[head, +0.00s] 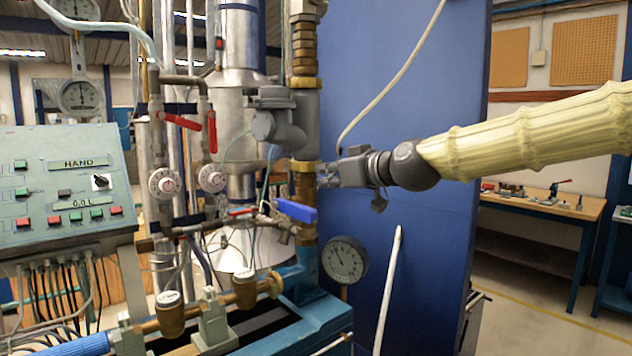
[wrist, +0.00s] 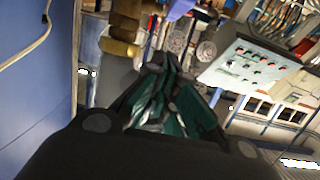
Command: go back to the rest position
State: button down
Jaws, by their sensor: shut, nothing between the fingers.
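My arm, in a pale yellow sleeve, reaches in from the right in the head view. My gripper (head: 322,176) is at its end, pointing left, close in front of or beside the brass vertical pipe (head: 305,190). I cannot tell whether it touches the pipe. In the wrist view my gripper (wrist: 160,62) has its dark fingers drawn together, with nothing seen between them. The blue valve handle (head: 296,211) is just below and left of the gripper in the head view.
A control panel (head: 70,180) with buttons stands at the left. Red valve levers (head: 182,121) and a pressure gauge (head: 344,259) are on the pipework. A blue wall panel (head: 420,110) stands behind my arm. A wooden workbench (head: 545,208) is at the right, with open floor before it.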

jog(key=v, duration=0.4)
notch_tip(320, 180, down, 39)
jog(key=s+d+m+g+h+p, duration=0.2)
jog(key=d+m+g+h, duration=0.1)
jog(key=m+g+h, duration=0.1)
jog(key=s+d+f+m+g+h, duration=0.1)
jog(key=s+d+f, duration=0.1)
jog(key=s+f, duration=0.6)
jog(key=s+d+f+m+g+h, duration=0.1)
jog(key=s+d+f+g, duration=0.2)
jog(key=f, duration=0.9)
jog(key=s+d+f+m+g+h+p, duration=0.1)
jog(key=s+d+f, duration=0.3)
jog(key=s, duration=0.7)
jog(key=s+d+f+m+g+h+p, duration=0.1)
jog(key=s+d+f+h, duration=0.1)
jog(key=s+d+f, duration=0.2)
jog(key=s+d+f+g+h+p, duration=0.1)
jog(key=s+d+f, duration=0.3)
jog(key=s, duration=1.4)
notch_tip(320, 180, down, 4)
jog(key=shift+s+d+f+m+g, duration=0.2)
jog(key=shift+s+d+m+g, duration=0.1)
jog(key=shift+m, duration=0.1)
jog(key=shift+w, duration=0.1)
